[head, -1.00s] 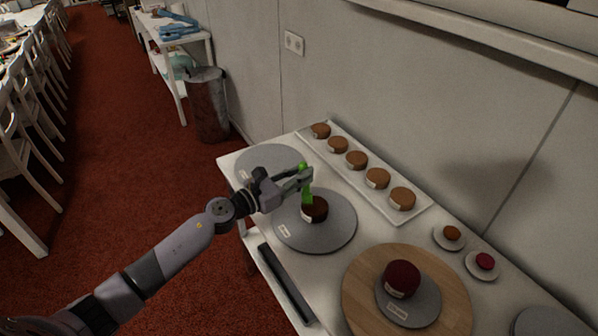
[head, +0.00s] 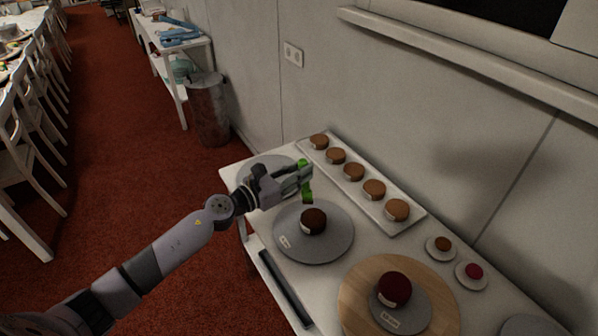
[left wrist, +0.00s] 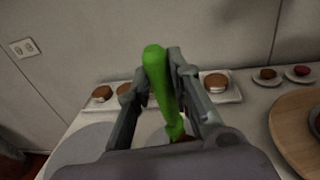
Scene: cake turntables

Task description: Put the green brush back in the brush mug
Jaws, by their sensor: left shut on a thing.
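My left gripper (head: 300,179) is shut on the green brush (head: 306,186), above the table near a grey turntable. In the left wrist view the green brush (left wrist: 160,85) stands between the two fingers (left wrist: 160,72), tilted slightly, its lower end partly hidden by the gripper. In the head view the brush's lower end is a little above and behind a small dark brown cake (head: 313,221) on the grey turntable (head: 330,248), apart from it. I cannot make out the brush mug in these views. My right gripper is not in view.
A white tray (head: 414,214) with several small brown cakes lies along the wall. A wooden board (head: 356,284) carries a dark red cake (head: 394,289) on a grey disc. Two small saucers hold little cakes at the right. Another grey turntable (head: 258,164) lies beneath my gripper.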

